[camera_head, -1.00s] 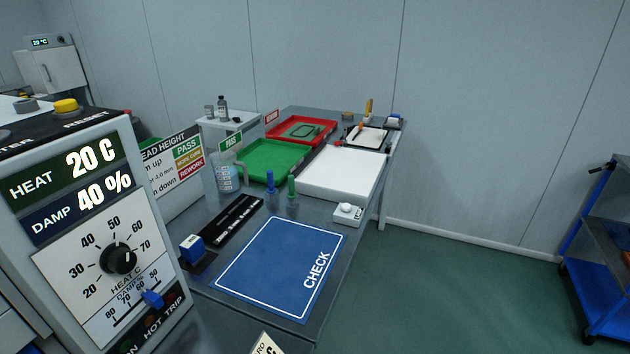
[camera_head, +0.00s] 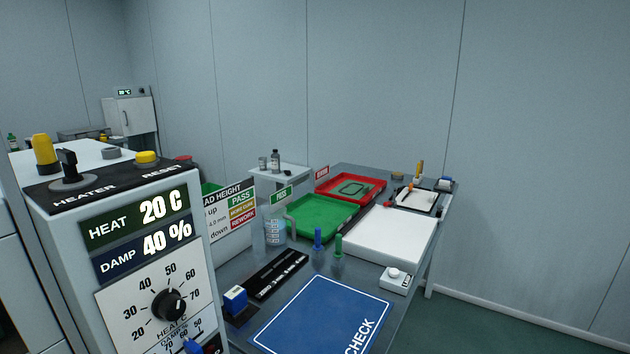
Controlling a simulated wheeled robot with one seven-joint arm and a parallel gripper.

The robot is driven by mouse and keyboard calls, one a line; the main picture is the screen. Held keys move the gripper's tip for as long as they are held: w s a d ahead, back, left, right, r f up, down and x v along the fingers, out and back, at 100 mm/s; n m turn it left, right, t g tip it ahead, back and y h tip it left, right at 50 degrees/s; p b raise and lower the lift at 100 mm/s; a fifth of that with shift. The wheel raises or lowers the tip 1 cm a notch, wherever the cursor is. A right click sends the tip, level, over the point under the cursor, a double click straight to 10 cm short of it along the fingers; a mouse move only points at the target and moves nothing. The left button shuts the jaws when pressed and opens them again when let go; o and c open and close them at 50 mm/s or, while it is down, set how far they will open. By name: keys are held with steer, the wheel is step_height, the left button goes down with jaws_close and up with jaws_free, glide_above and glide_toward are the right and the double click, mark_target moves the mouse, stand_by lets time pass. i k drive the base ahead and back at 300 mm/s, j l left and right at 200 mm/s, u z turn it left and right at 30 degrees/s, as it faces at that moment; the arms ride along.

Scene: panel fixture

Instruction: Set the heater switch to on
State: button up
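The heater switch (camera_head: 68,166) is a black lever on a round grey base, on the black top of the control panel (camera_head: 150,270) at the left. The word HEATER is printed beside it, and its lever stands up. I cannot tell which setting it is at. The panel's displays read HEAT 20 C (camera_head: 135,217) and DAMP 40 % (camera_head: 141,250). My gripper is not in this view.
A yellow RESET button (camera_head: 147,157) and a black dial (camera_head: 168,305) are also on the panel. A workbench beside it holds a blue CHECK mat (camera_head: 322,315), a green tray (camera_head: 318,218), a red tray (camera_head: 350,188) and a white board (camera_head: 390,235). Green floor is clear at the lower right.

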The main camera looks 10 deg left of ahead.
mark_target(68, 159)
steer(key=u, duration=1.25)
